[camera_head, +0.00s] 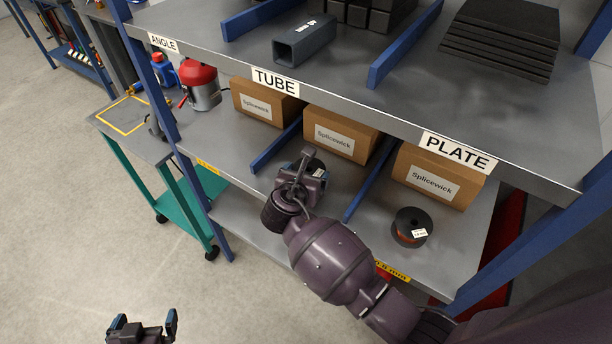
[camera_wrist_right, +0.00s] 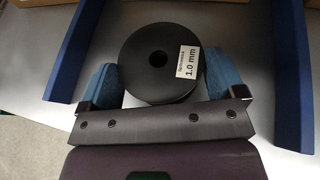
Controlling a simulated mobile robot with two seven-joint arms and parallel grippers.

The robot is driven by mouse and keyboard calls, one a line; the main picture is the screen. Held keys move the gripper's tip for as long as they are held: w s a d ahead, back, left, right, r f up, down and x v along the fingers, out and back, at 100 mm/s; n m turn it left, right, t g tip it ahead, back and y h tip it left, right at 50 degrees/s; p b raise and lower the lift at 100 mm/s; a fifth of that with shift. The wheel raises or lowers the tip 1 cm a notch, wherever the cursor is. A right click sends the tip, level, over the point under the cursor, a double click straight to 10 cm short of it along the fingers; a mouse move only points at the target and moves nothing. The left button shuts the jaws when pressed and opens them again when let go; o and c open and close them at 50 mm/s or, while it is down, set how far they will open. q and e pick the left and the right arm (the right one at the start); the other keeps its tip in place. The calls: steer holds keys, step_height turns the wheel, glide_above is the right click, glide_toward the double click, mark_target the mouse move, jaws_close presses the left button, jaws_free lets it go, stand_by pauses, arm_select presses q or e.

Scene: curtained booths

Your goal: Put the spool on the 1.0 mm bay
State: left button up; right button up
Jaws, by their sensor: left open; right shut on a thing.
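My right gripper (camera_head: 303,172) is over the middle bay of the lower shelf. In the right wrist view its two blue fingers (camera_wrist_right: 158,76) are shut on a dark spool (camera_wrist_right: 135,55) with a white "1.0 mm" tag. In the head view the gripper mostly hides this spool; I cannot tell whether it touches the shelf. A second dark spool with copper-coloured wire (camera_head: 411,226) lies in the right bay. A yellow label (camera_head: 393,271) on that bay's front edge reads ".0 mm", its start hidden by my arm. My left gripper (camera_head: 143,325) is open and empty above the floor.
Blue dividers (camera_head: 368,188) separate the lower bays. Cardboard boxes (camera_head: 341,135) stand at the back. The upper shelf (camera_head: 345,93) overhangs them. Another yellow label (camera_head: 208,167) marks the left bay. A green cart (camera_head: 135,140) stands left; the left bay's front is clear.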

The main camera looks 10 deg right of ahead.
stand_by(0.3)
steer(key=o, duration=0.9)
steer(key=shift+f, duration=0.15)
steer(key=shift+o, duration=0.8)
steer(key=shift+s+a+r, duration=0.15)
steer(key=shift+s+r, duration=0.05)
steer(key=shift+r, duration=0.05)
steer(key=p+v, duration=0.1)
steer(key=v, duration=1)
steer(key=shift+s+a, duration=0.2)
steer(key=shift+s, duration=0.1)
